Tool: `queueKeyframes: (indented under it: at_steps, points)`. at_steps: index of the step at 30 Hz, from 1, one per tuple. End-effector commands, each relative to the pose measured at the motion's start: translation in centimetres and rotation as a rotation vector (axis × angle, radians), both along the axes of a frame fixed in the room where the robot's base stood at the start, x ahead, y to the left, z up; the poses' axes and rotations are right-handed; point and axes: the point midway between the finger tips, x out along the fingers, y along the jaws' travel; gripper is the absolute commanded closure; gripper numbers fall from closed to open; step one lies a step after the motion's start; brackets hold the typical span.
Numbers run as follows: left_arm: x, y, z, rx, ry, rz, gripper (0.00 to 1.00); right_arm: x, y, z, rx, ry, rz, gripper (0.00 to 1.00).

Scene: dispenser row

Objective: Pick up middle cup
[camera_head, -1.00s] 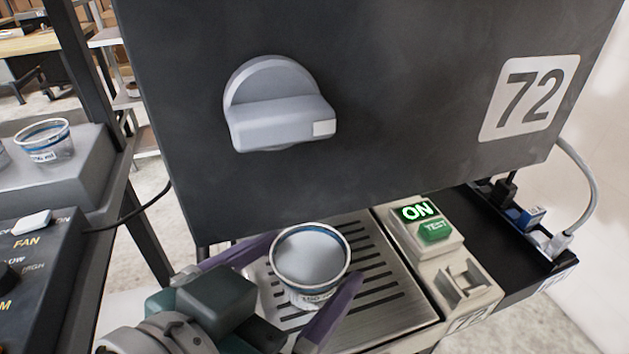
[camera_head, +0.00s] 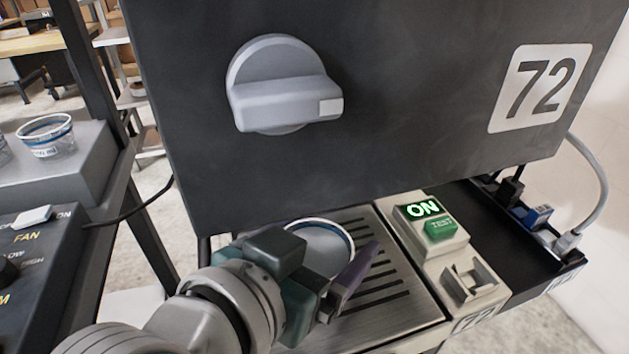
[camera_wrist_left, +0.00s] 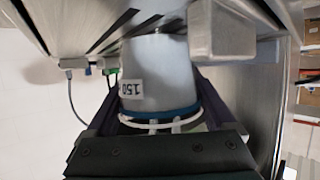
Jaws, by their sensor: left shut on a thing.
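A clear cup with a blue band near its rim (camera_head: 322,238) stands over the slotted metal drip tray (camera_head: 408,309), below the dark dispenser box. My left gripper (camera_head: 325,262) is shut on this cup, with a purple finger at its right side. The gripper and wrist hide most of the cup's lower part in the head view. In the left wrist view the cup (camera_wrist_left: 158,75) sits between the two fingers, with a "150" label on its wall. I cannot tell if its base touches the tray. My right gripper is not in view.
The dispenser box (camera_head: 400,90) marked 72, with a grey knob (camera_head: 280,85), hangs close above the cup. A lit ON panel with a green TEST button (camera_head: 440,228) is right of the tray. Another cup (camera_head: 46,137) stands on a grey block at left.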

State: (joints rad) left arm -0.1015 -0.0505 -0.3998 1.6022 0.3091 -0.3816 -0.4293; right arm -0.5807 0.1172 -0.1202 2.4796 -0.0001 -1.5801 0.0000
Motion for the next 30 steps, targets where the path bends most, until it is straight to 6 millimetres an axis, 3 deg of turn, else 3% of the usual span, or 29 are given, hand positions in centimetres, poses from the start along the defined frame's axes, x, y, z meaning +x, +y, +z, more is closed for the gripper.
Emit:
queueKeyframes:
  at_steps: [1, 12, 24, 30]
  points:
    - [0.0, 0.0, 0.0, 0.000, 0.000, 0.000, 0.38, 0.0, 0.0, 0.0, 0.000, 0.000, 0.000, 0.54]
    - [0.0, 0.0, 0.0, 0.000, 0.000, 0.000, 0.79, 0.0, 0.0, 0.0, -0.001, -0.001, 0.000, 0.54]
    - [-0.1, -0.1, 0.8, -0.001, -0.002, -0.001, 0.79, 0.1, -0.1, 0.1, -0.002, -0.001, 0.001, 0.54]
    - [-3.0, -1.0, 0.6, -0.003, 0.003, -0.002, 0.79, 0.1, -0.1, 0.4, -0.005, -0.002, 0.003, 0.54]
